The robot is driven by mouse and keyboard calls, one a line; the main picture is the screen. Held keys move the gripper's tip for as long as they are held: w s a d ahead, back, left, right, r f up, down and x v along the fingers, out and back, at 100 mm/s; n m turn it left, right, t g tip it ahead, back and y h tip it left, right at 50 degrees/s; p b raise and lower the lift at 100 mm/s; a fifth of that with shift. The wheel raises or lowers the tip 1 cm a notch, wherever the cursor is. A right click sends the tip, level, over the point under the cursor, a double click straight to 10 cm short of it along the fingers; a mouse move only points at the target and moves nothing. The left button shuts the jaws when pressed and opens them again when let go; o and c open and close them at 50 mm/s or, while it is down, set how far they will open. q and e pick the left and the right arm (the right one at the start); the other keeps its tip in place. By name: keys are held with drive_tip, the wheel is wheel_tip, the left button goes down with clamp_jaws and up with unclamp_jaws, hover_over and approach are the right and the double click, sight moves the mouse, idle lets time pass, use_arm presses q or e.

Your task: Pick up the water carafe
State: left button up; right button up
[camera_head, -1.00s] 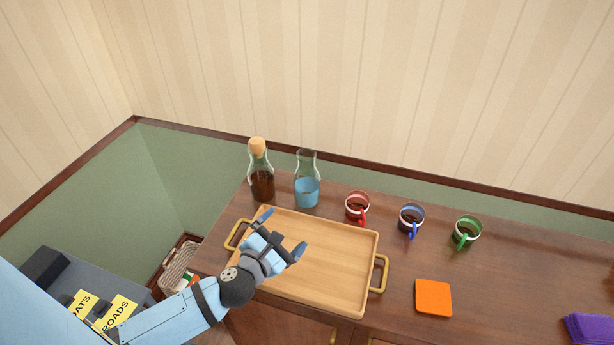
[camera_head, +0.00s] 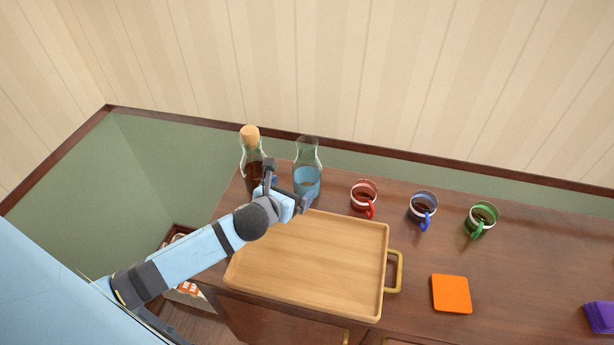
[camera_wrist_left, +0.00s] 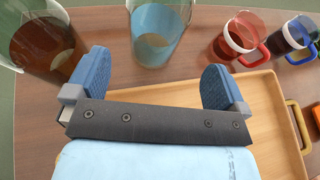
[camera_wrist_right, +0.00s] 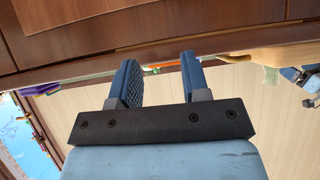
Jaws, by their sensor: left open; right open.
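The water carafe (camera_head: 307,172) is clear glass with blue water in its lower part. It stands upright at the back of the wooden cabinet top, behind the tray. My left gripper (camera_head: 290,185) is open and empty just in front of it, over the tray's back left edge. In the left wrist view the carafe (camera_wrist_left: 158,32) stands ahead, between the lines of the two blue fingers (camera_wrist_left: 155,80), and nothing is between the fingers. My right gripper (camera_wrist_right: 155,75) is open and empty, low by the cabinet front, and shows only in the right wrist view.
A corked bottle of dark liquid (camera_head: 252,172) stands close left of the carafe, near the left finger. A wooden tray (camera_head: 320,265) lies in front. Red (camera_head: 364,196), blue (camera_head: 423,208) and green (camera_head: 482,217) mugs stand to the right, with an orange square (camera_head: 451,294) nearer.

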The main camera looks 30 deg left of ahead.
sight(299, 180)
use_arm(q)
drive_tip(key=x, duration=0.8)
drive_tip(key=shift+w+a, duration=0.15)
drive_tip(key=shift+w, duration=0.15)
drive_tip(key=c, duration=1.3)
drive_tip(key=shift+r, duration=0.1)
